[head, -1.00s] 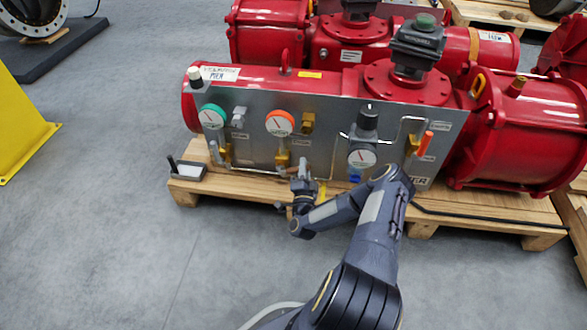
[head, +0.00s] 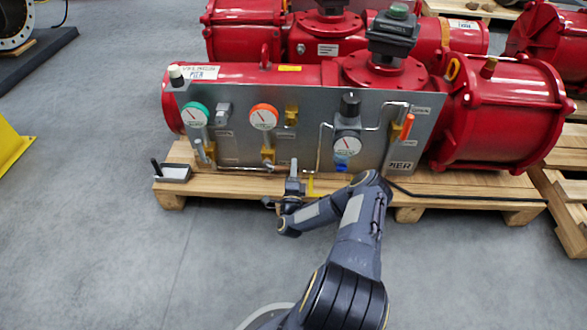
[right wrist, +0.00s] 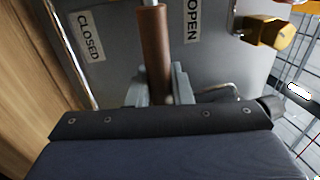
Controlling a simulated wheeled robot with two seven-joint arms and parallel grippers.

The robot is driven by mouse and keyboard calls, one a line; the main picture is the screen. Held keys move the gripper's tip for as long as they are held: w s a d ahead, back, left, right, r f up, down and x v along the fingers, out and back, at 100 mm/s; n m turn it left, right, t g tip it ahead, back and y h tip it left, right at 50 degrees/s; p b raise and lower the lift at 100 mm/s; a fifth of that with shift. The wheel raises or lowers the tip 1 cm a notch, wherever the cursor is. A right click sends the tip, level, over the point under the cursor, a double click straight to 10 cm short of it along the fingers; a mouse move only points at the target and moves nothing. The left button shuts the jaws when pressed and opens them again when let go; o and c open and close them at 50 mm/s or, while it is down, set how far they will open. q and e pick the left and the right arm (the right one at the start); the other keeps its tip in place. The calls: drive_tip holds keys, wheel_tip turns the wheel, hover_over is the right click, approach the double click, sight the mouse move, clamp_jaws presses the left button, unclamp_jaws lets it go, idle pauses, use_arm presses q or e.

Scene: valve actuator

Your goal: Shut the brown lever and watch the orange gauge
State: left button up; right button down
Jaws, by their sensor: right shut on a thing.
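The brown lever (right wrist: 154,45) is a brown rod in the right wrist view, between the CLOSED label (right wrist: 88,35) on the left and the OPEN label (right wrist: 193,20) on the right. My right gripper (right wrist: 155,88) is shut on it, one grey finger on each side. My left gripper is out of view.
The panel stands before the red actuator (head: 330,73) on a wooden pallet (head: 465,200). A green gauge (head: 194,115), a lower gauge (head: 347,146) and an orange-handled valve (head: 407,127) are also on it. A small tray (head: 175,173) lies at the pallet's left. A brass fitting (right wrist: 270,32) is near the gripper.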

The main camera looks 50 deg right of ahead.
drive_tip(key=shift+f, duration=0.15)
drive_tip(key=c, duration=1.3)
unclamp_jaws()
drive_tip(key=p+v, duration=0.2)
drive_tip(key=v, duration=0.5)
drive_tip(key=shift+s+a+f+p, duration=0.1)
drive_tip(key=shift+s+a+p, duration=0.15)
drive_tip(key=shift+a+p, duration=0.1)
